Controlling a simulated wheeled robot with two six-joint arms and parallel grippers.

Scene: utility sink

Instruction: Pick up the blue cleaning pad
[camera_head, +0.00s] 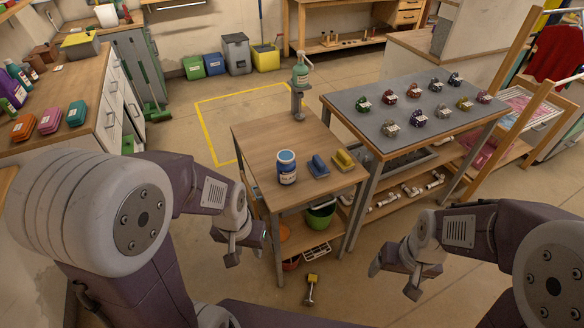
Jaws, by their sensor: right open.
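The blue cleaning pad (319,167) lies on the small wooden table (262,150), near its front right part. A similar yellow pad (344,160) lies just right of it, and a blue-lidded jar (287,168) stands to its left. My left gripper (245,252) is in front of the table's left side, lower in the picture than the pad and apart from it. Its finger gap is not clear at this angle. My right gripper (394,280) is open and empty over the floor, to the right and in front of the table. Neither gripper touches the pad.
A grey-topped table (380,92) with several small coloured items adjoins on the right. A green bucket (320,216) sits on the lower shelf.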

